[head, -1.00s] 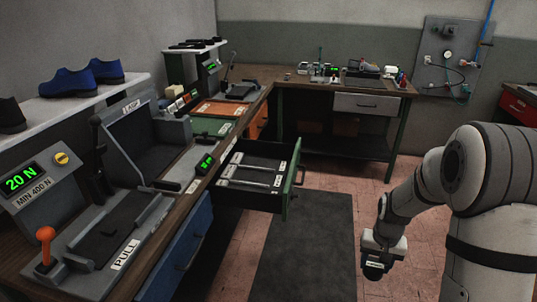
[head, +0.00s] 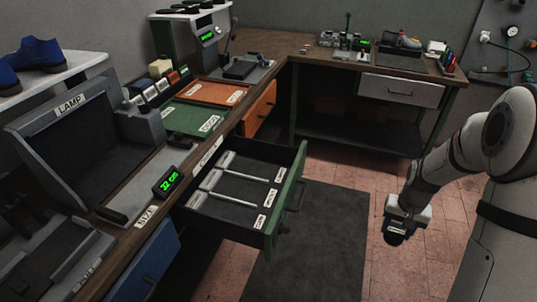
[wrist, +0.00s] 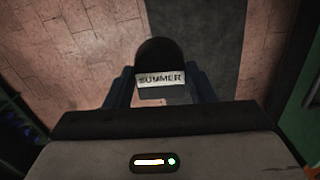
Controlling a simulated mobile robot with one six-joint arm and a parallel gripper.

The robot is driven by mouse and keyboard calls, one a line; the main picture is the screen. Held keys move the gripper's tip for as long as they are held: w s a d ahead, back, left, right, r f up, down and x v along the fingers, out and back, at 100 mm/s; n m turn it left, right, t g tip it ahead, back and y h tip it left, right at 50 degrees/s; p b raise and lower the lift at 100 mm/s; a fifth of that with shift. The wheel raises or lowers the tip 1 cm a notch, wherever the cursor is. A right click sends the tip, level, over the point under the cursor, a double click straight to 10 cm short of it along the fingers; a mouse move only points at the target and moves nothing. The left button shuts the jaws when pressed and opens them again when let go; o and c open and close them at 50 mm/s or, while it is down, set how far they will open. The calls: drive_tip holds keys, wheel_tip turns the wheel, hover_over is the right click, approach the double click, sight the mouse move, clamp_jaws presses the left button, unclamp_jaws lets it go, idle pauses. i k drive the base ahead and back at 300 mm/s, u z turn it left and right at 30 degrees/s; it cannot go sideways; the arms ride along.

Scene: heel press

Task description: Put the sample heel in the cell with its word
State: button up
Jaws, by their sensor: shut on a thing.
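My gripper (head: 408,214) is shut on the sample heel (wrist: 160,55), a dark, rounded piece with a white label reading "SUMMER" in the wrist view. In the head view the heel (head: 396,236) hangs below my gripper, over the floor to the right of the drawer. The green-fronted drawer (head: 298,190) is open. The words on these labels are too small to read. My gripper is apart from the drawer.
The workbench (head: 165,182) on the left carries a lamp box, a green display (head: 168,182) and green and orange trays (head: 215,92). An orange drawer (head: 260,108) and a blue drawer (head: 150,262) sit in its front. A dark mat (head: 310,240) covers the floor.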

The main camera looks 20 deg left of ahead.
sight(251, 168)
drive_tip(key=i, duration=2.7)
drive_tip(key=u, duration=2.95)
